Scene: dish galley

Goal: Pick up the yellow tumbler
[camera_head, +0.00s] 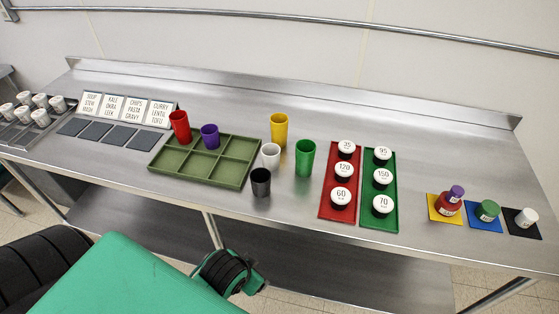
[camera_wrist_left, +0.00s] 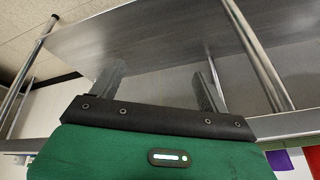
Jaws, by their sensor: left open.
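The yellow tumbler (camera_head: 279,129) stands upright on the steel counter, right of and behind the green compartment tray (camera_head: 204,163). A white tumbler (camera_head: 270,156) stands in front of it, and a green tumbler (camera_head: 305,157) stands to its front right. A black tumbler (camera_head: 260,182) is nearer the front edge. My left gripper (camera_wrist_left: 156,78) is open, with nothing between its fingers in the left wrist view. The steel counter frame is beyond it, and the tumbler is not recognizable there. My right gripper is not in view.
A red tumbler (camera_head: 180,126) and a purple tumbler (camera_head: 209,136) stand in the green tray's back compartments. Red (camera_head: 325,208) and green (camera_head: 391,220) trays of white-topped round items lie to the right. The counter behind the yellow tumbler is clear.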

